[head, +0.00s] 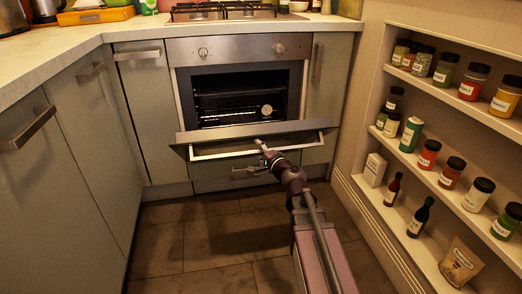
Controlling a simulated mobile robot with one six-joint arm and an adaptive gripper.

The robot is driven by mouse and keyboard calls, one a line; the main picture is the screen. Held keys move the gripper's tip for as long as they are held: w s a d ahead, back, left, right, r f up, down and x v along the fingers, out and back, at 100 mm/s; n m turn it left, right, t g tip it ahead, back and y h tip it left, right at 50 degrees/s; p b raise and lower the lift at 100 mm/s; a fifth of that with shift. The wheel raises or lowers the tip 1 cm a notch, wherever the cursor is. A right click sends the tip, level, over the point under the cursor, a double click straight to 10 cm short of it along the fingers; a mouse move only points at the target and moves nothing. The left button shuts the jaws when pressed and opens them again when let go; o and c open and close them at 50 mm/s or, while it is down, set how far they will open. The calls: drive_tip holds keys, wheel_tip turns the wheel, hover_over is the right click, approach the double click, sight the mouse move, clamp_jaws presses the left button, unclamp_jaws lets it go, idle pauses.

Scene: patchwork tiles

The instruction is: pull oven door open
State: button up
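The oven (239,51) is built in below the hob at the back. Its door (254,133) is hinged down and stands well open, tilted out from the front. The dark cavity with wire racks and a small round dial (266,110) shows behind it. My gripper (261,145) is at the door, right of its middle, close to or touching it. The fingers are small and dark here, so I cannot tell whether they are shut on the door or its handle.
Cabinets with bar handles (36,128) line the left side. A shelf (428,183) of spice jars and bottles stands close on the right. A drawer (216,183) sits under the oven. The tiled floor (190,237) in front is clear.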

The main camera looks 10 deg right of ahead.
drive_tip(key=shift+d, duration=0.15)
drive_tip(key=v, duration=0.7)
drive_tip(key=shift+s, duration=0.2)
idle(0.6)
